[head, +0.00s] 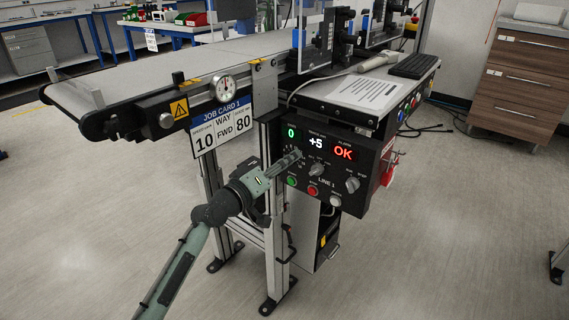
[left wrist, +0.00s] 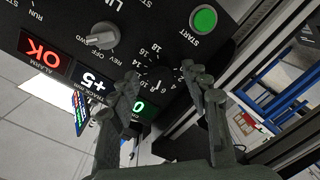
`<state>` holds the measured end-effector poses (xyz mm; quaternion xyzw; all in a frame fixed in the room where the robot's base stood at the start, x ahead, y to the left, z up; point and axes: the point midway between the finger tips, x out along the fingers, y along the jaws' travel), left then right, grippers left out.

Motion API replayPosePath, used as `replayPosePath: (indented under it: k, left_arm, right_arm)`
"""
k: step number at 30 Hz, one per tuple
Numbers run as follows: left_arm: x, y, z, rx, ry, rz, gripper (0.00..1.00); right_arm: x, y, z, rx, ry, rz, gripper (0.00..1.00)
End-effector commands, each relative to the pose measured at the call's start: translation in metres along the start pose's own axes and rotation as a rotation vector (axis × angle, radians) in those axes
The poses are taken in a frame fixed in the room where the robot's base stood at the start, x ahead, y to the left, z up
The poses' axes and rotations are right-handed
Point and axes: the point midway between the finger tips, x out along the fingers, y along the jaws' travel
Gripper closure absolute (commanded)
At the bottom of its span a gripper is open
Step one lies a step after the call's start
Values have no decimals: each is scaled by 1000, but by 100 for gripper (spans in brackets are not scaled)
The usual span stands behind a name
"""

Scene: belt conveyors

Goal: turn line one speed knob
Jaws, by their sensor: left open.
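The LINE 1 control panel (head: 325,197) hangs under the conveyor. Its displays read 0 in green, +5 in white and OK in red. My left gripper (head: 290,160) is open, its fingertips at the upper left of the panel, covering the speed dial in the head view. In the left wrist view the numbered speed dial (left wrist: 158,72) lies between the two open fingers of my left gripper (left wrist: 167,80). The knob itself is too dark to make out, and I cannot tell whether a finger touches it. My right gripper is out of view.
A FWD/OFF/REV knob (head: 317,169) sits beside the dial, with another selector (head: 352,184) to its right. A green START button (head: 292,181) and a red button (head: 312,190) are below. A job card (head: 222,127) shows 10, FWD and 80. The conveyor (head: 170,72) is above.

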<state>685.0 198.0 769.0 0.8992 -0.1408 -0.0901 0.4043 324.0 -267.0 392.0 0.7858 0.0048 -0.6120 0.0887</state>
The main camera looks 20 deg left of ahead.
Motion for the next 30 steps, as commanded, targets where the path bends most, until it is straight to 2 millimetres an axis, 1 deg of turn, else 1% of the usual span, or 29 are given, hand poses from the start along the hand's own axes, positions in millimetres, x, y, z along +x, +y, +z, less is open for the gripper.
replayPosePath:
  k: [5, 8, 11, 18, 21, 25, 30]
  left_arm:
    - [-3, -1, 0, 0, 0, -1, 53]
    - [-14, -1, 1, 0, -1, -2, 53]
    - [-32, -1, 1, 2, -2, -2, 53]
    - [-84, -1, 1, 2, -3, -3, 53]
    - [-101, -1, 1, 2, -2, -3, 53]
    - [-114, -1, 0, 1, -2, -2, 53]
    - [-120, 0, 0, 0, 0, 1, 53]
  right_arm:
    - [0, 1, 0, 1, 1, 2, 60]
    - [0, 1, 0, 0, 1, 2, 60]
    - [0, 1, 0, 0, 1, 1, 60]
    - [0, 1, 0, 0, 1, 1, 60]
    - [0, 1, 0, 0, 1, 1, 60]
    - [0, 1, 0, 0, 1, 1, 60]
    - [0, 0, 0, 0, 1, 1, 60]
